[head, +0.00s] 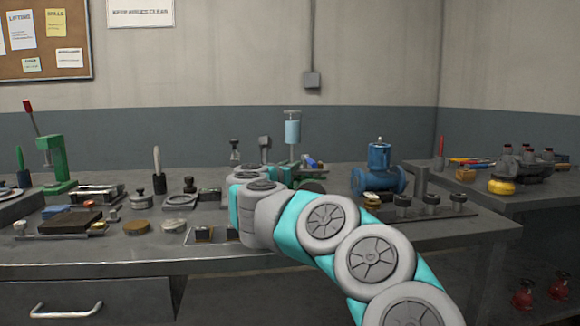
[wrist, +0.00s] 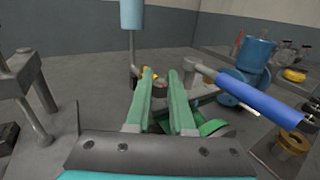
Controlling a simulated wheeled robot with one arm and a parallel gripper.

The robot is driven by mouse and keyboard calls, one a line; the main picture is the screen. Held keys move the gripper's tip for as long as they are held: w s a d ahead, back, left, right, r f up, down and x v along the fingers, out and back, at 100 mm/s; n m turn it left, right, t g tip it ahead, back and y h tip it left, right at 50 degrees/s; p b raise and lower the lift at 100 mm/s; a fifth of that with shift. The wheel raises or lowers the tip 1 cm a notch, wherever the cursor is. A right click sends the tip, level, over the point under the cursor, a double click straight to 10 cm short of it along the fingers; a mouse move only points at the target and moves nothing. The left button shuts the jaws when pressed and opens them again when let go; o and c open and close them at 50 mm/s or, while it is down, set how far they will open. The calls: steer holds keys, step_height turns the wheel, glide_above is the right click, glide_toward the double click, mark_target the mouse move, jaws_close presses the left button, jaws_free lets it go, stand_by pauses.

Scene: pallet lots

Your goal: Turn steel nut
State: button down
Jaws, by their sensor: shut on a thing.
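My gripper (wrist: 161,76) shows in the wrist view with its two green fingers a little apart. They are closed on a small dark piece between them, which I take to be the steel nut (wrist: 160,91). Only a little of the nut shows, so its shape and how far it is turned cannot be told. In the head view my arm hides the nut and most of the gripper.
A blue-handled tool (wrist: 258,98) lies close right of the fingers. A light blue cylinder (wrist: 132,14) stands on a rod just behind them. A blue valve body (head: 379,172) stands to the right, a green press (head: 56,160) far left. Small parts crowd the bench (head: 130,262).

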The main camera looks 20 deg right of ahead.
steer(key=shift+a+m+g+h, duration=0.1)
steer(key=shift+m+g+h, duration=0.3)
steer(key=shift+g, duration=0.1)
steer(key=shift+m+g+h+b, duration=0.3)
steer(key=shift+m+g+h, duration=0.3)
steer(key=shift+g, duration=0.3)
steer(key=shift+m+g+h, duration=0.5)
steer(key=shift+m+g, duration=0.2)
steer(key=shift+g, duration=0.1)
steer(key=shift+m+g+h, duration=0.3)
steer(key=shift+m+g, duration=0.2)
steer(key=shift+g, duration=0.2)
steer(key=shift+m+g+h+p, duration=0.7)
steer(key=shift+m+g, duration=0.8)
steer(key=shift+g, duration=0.8)
steer(key=c, duration=0.8)
jaws_free()
steer(key=shift+s+a+b, duration=0.25)
steer(key=shift+a+b, duration=0.1)
steer(key=shift+a, duration=1.55)
steer(key=shift+s+a+b, duration=0.2)
steer(key=shift+a+b, duration=0.1)
steer(key=shift+a, duration=1.6)
